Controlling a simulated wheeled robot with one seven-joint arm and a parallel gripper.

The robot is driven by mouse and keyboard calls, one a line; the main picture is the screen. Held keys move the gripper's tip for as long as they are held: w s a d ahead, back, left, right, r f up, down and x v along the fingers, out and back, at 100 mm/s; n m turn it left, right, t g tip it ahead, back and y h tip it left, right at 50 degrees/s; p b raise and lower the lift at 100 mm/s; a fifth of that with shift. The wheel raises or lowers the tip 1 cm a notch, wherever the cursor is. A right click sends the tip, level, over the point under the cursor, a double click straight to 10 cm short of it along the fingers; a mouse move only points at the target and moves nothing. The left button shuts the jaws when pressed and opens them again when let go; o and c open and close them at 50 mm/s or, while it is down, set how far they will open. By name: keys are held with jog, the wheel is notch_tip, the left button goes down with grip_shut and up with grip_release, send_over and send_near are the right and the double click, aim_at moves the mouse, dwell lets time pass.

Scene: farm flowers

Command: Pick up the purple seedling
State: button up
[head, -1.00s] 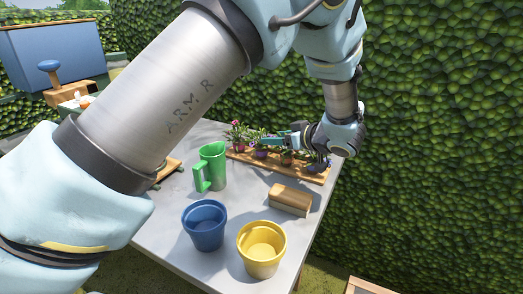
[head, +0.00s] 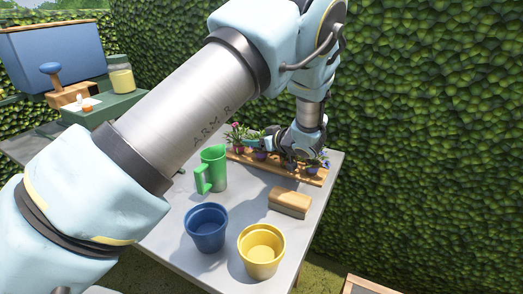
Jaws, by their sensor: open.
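A row of small potted seedlings stands on a wooden tray (head: 308,177) along the back of the grey table. A seedling with pink-red flowers (head: 235,135) is at the left end. A seedling with blue-purple flowers (head: 318,160) is at the right end.
A green pitcher (head: 212,169) stands close to the tray's left end. A wooden block-like brush (head: 290,201) lies in front of the tray. A blue pot (head: 206,228) and a yellow pot (head: 262,250) stand at the front. A tall hedge (head: 430,130) rises behind the table.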

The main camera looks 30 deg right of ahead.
grip_shut()
dwell(0.3)
jog(key=shift+r, duration=0.1)
